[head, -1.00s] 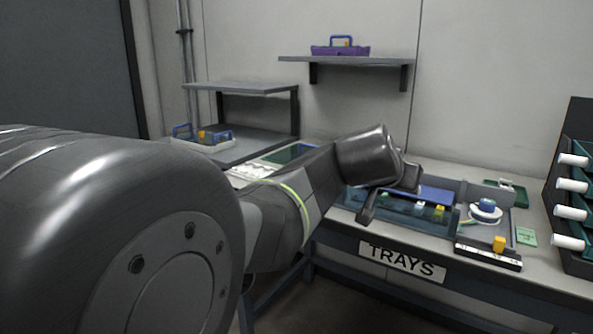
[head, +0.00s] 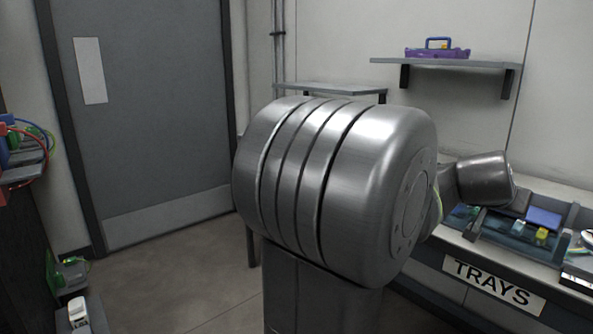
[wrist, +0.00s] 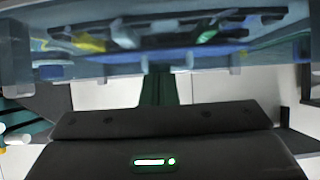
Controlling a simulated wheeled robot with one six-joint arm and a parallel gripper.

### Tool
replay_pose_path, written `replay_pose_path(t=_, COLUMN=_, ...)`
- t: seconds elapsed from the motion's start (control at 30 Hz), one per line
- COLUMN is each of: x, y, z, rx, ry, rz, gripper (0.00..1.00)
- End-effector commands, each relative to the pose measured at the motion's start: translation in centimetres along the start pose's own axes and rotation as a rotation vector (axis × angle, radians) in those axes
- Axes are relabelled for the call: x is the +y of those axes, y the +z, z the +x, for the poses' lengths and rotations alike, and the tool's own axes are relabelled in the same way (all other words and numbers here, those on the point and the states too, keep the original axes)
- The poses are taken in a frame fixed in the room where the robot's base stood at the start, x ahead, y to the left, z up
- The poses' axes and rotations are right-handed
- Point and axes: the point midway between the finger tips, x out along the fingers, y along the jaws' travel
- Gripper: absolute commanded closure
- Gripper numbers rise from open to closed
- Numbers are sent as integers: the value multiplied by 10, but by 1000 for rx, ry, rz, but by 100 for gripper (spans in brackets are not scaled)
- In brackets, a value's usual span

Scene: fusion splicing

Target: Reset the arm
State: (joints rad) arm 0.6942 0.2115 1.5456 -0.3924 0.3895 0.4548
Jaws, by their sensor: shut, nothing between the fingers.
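My arm rises in the middle of the head view and bends right toward the trays bench. My gripper (head: 476,228) is at its end, over the bench's tray area, small and partly hidden by the wrist. It is shut and holds nothing. In the wrist view, the dark gripper body (wrist: 165,150) with a lit green indicator fills the bottom. A bluish translucent tray (wrist: 220,68) with coloured items spans the top. The fingertips are not clear there.
The bench with a TRAYS sign (head: 493,284) stands at right, holding a blue-lidded item (head: 543,217). A wall shelf (head: 445,63) carries a purple tray (head: 437,53). A grey door (head: 150,110) and clear floor (head: 190,275) lie left. Equipment (head: 22,155) stands at the left edge.

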Motion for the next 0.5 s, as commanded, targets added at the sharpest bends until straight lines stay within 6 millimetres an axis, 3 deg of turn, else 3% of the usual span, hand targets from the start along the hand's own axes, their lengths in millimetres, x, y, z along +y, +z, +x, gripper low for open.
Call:
replay_pose_path(t=0.2, x=0, y=0, z=27, rx=0, ry=0, rz=0, gripper=100)
replay_pose_path(t=0.5, x=0, y=-1, z=35, rx=1, ry=-1, rz=-1, gripper=100)
